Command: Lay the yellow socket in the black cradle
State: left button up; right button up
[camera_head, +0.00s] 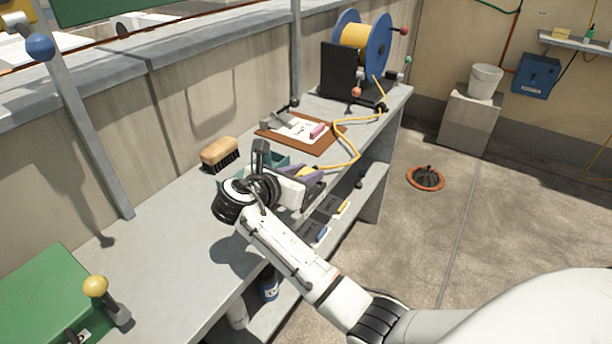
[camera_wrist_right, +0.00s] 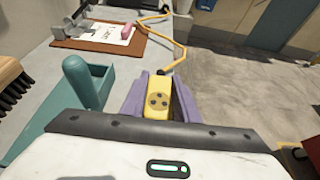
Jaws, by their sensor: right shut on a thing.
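The yellow socket (camera_wrist_right: 158,97) has dark holes in its face and sits between the purple fingers of my right gripper (camera_wrist_right: 162,84), which is shut on it. In the head view, my right gripper (camera_head: 308,177) is over the front edge of the grey bench, and a bit of the yellow socket (camera_head: 306,170) shows. A yellow cable (camera_head: 352,150) runs from it towards the reel. Two black holders, one with a yellow piece (camera_head: 328,205) and one with a blue piece (camera_head: 312,231), are below; I cannot tell whether either is the cradle. My left gripper is out of view.
A teal dustpan (camera_wrist_right: 85,90) and a brush (camera_head: 220,152) lie close to my right gripper. A clipboard (camera_head: 300,133) and a blue cable reel (camera_head: 364,45) are farther along the bench (camera_head: 165,235). A green case (camera_head: 50,295) is at lower left.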

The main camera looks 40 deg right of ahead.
jog(key=shift+f, duration=0.25)
jog(key=shift+f+p, duration=0.35)
jog(key=shift+f, duration=0.05)
jog(key=o, duration=1.1)
jog(key=shift+r, duration=0.1)
jog(key=shift+r+b, duration=0.3)
jog(key=shift+b, duration=0.15)
jog(key=p+v, duration=0.1)
jog(key=v, duration=1.1)
jog(key=shift+r, duration=0.15)
